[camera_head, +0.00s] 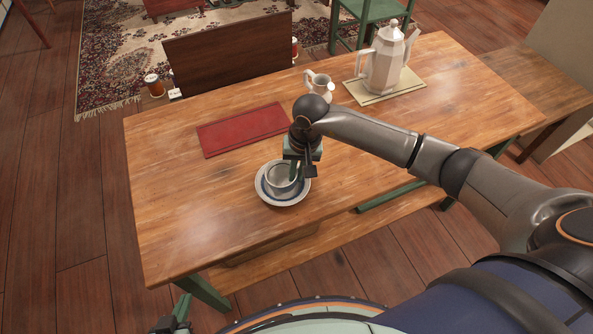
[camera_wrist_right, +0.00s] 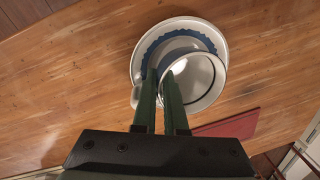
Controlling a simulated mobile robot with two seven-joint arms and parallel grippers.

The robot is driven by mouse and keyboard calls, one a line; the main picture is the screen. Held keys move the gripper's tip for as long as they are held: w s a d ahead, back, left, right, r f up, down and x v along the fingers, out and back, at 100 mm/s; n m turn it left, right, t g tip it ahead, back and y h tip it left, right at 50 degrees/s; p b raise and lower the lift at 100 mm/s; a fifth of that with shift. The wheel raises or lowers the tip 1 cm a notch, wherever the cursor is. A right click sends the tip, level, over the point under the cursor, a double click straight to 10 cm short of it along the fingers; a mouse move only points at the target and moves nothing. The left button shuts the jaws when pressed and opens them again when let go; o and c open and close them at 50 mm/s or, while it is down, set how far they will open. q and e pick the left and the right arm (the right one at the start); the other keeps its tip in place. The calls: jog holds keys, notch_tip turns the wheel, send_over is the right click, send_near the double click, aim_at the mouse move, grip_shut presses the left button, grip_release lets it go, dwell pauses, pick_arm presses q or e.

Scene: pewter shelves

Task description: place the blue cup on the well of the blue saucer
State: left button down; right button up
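The blue cup (camera_head: 283,178) is pale with a blue-grey band and stands over the blue saucer (camera_head: 301,192), a white dish with a blue ring, near the front of the table. In the right wrist view the cup (camera_wrist_right: 203,78) looks off-centre to the right over the saucer (camera_wrist_right: 213,35); whether it touches the well cannot be told. My right gripper (camera_wrist_right: 160,76) comes from above, its green fingers close together on either side of the cup's near wall, with the cup wall between the tips. My left gripper (camera_head: 172,324) is partly visible at the bottom edge, away from the table.
A red mat (camera_head: 243,130) lies behind the saucer. A small pitcher (camera_head: 318,84) stands further back, and a tall pale pot (camera_head: 388,62) stands on a tan mat (camera_head: 374,97). The wooden table (camera_head: 170,215) is bare left of the saucer. A bench runs along the near side.

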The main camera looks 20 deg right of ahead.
jog(key=o, duration=0.3)
jog(key=shift+o, duration=0.2)
notch_tip(320, 180, up, 12)
jog(key=d, duration=0.1)
jog(key=shift+s+d+b, duration=0.2)
jog(key=shift+s+b, duration=0.1)
jog(key=shift+b, duration=0.05)
